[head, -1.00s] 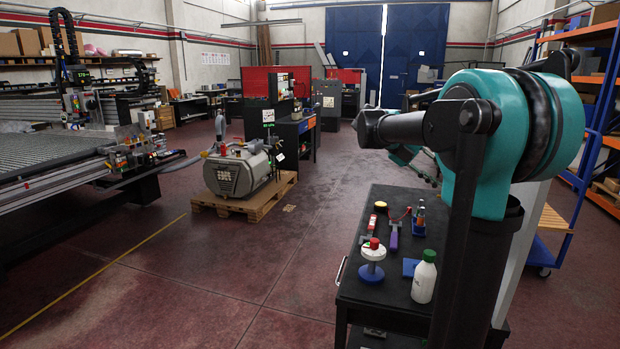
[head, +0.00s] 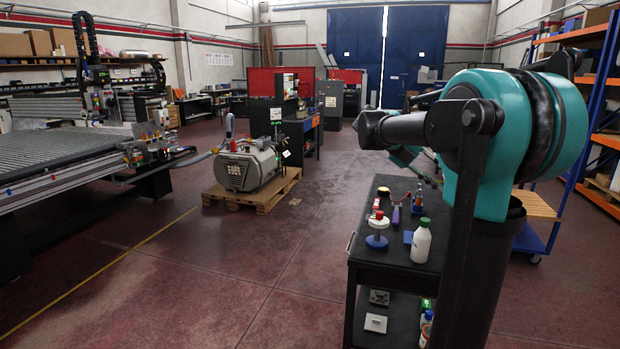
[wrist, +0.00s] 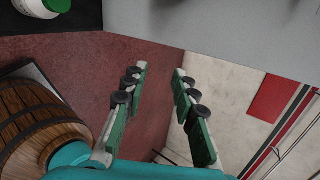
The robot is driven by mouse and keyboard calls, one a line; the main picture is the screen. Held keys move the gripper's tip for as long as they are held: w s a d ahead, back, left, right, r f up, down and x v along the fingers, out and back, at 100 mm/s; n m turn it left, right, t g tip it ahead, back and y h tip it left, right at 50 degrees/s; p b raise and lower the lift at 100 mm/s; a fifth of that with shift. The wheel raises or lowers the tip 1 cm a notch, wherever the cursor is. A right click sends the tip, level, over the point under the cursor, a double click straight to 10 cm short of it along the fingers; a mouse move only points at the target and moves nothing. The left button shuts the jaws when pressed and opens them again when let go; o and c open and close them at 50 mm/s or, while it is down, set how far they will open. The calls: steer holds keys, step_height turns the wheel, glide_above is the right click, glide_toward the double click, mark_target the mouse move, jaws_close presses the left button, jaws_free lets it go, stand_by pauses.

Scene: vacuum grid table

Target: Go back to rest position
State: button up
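My gripper (wrist: 155,110) shows in the wrist view with its two green, dark-padded fingers spread apart and nothing between them. The vacuum grid table (head: 60,147) stands at the far left, well away from my arm.
The cart carries a white bottle (head: 421,242), a red-topped white and blue item (head: 377,228) and hand tools. A vacuum pump (head: 245,168) sits on a pallet (head: 255,198). A wooden barrel (wrist: 35,120) shows in the wrist view. Floor is clear between pump and cart.

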steer(key=s+a+f+m+t+y, duration=0.2)
steer(key=s+a+f+m, duration=0.3)
steer(key=f+m, duration=0.5)
steer(key=s+a+f+m+t+y, duration=0.2)
steer(key=s+a+f+m+y, duration=0.3)
steer(key=f+m, duration=0.6)
steer(key=s+a+f+m+t+y, duration=0.3)
steer(key=s+a+f+m, duration=0.3)
steer(key=s+f+m, duration=0.2)
step_height(320, 180, down, 5)
steer(key=m, duration=0.2)
steer(key=shift+s+a+m+y, duration=0.2)
steer(key=shift+m+y, duration=0.1)
steer(key=shift+y, duration=0.1)
